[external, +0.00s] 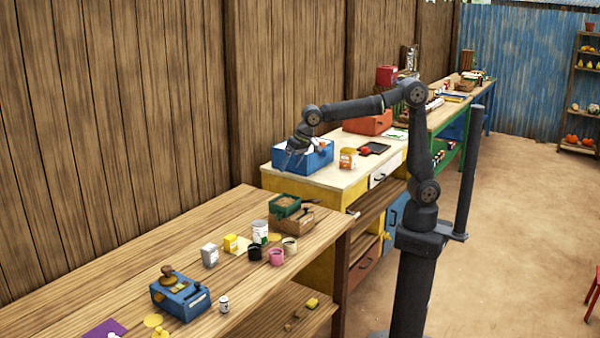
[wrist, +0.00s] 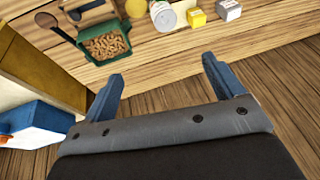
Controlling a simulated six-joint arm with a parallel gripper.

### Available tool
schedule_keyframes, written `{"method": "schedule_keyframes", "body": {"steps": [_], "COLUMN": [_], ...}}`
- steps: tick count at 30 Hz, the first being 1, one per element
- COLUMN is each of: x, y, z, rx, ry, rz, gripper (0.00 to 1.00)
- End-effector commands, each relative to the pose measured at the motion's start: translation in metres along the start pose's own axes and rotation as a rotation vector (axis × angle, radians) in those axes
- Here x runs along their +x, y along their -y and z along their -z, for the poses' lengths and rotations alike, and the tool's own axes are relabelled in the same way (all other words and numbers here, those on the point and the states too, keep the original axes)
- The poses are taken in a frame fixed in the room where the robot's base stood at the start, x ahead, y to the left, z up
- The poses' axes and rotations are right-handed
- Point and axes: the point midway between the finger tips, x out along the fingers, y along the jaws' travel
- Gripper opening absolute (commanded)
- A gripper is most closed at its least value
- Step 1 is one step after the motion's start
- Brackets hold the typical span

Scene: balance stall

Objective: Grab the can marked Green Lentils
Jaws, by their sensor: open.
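A white can with a green band (external: 260,232) stands upright on the near wooden table. It also shows at the top of the wrist view as a pale can (wrist: 163,16), cut off by the frame edge. Its lettering is too small to read, so I cannot confirm the Green Lentils marking. A jar with an orange and white label (external: 347,159) stands on the pale counter. My gripper (external: 288,160) is above the blue bin's edge, well apart from the white can. In the wrist view its two blue fingers (wrist: 162,70) are spread and empty.
A green tray of brown pieces (wrist: 106,42) lies near the can. A yellow box (wrist: 197,18) and a grey box (wrist: 229,10) stand beside it. The blue bin (external: 318,158) sits below my arm. The wooden wall (external: 120,120) runs behind the tables.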

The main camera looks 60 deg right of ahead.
Motion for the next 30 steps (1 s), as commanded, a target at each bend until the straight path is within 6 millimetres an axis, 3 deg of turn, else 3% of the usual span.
{"method": "schedule_keyframes", "body": {"steps": [4, 7, 15, 21, 30], "x": [0.010, 0.029, 0.106, 0.156, 0.188], "y": [0.003, 0.009, 0.025, 0.029, 0.027], "z": [0.005, 0.015, 0.043, 0.053, 0.053], "rx": [0.057, 0.169, 0.613, 0.883, 1.019], "ry": [0.019, 0.055, 0.166, 0.211, 0.225], "rz": [-0.013, -0.041, -0.184, -0.293, -0.357], "gripper": [0.87, 0.87, 0.87, 0.87, 0.87]}}
